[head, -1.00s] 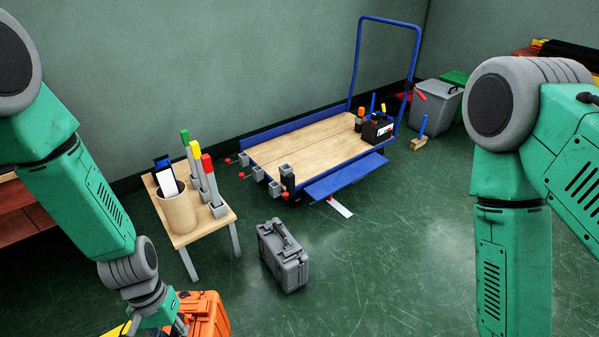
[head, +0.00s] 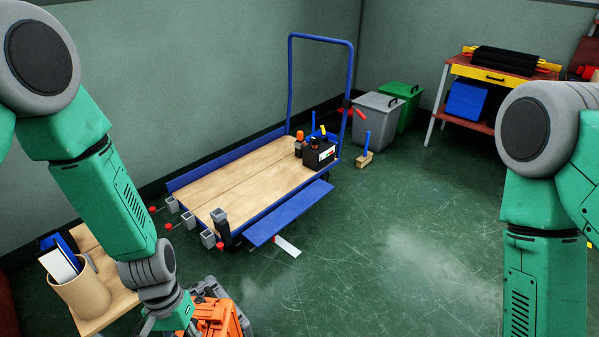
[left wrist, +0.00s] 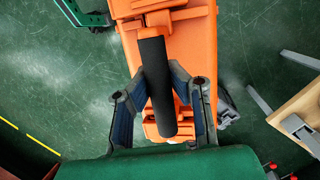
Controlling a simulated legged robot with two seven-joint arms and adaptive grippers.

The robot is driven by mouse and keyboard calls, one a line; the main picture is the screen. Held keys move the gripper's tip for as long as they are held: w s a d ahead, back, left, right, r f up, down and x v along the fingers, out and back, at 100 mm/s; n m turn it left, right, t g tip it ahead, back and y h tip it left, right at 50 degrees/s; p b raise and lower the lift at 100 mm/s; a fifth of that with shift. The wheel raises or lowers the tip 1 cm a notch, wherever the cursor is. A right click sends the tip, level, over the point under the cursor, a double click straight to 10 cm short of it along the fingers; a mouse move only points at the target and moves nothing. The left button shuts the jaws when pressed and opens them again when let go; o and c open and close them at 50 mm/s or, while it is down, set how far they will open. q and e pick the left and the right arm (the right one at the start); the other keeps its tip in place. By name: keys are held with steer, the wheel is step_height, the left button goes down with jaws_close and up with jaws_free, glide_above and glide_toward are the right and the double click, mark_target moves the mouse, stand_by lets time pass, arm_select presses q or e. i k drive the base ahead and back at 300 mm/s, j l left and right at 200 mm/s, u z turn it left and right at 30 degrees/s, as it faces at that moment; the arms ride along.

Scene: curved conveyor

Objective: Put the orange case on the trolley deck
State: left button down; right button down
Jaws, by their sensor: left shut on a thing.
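The orange case (head: 218,318) is at the bottom of the head view, below my left arm. In the left wrist view the orange case (left wrist: 190,40) hangs under my left gripper (left wrist: 163,108), whose fingers are shut on its black handle (left wrist: 158,85). My left gripper is left of and nearer than the deck. My right arm shows at the right, but its gripper is out of view.
A dark tool box (head: 319,153) sits at the deck's far right end. A small table (head: 112,290) with a tan pot (head: 82,295) stands at left.

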mark_target(248, 186)
steer(key=i+z, duration=0.4)
steer(key=i, duration=0.95)
steer(key=i+l+u, duration=0.15)
steer(key=i, duration=0.3)
steer(key=i+u, duration=0.15)
steer(key=i, duration=0.25)
steer(key=i+l+u, duration=0.15)
steer(key=i, duration=0.3)
steer(key=i+l+u, duration=0.55)
steer(key=i+j, duration=0.05)
steer(key=j, duration=0.05)
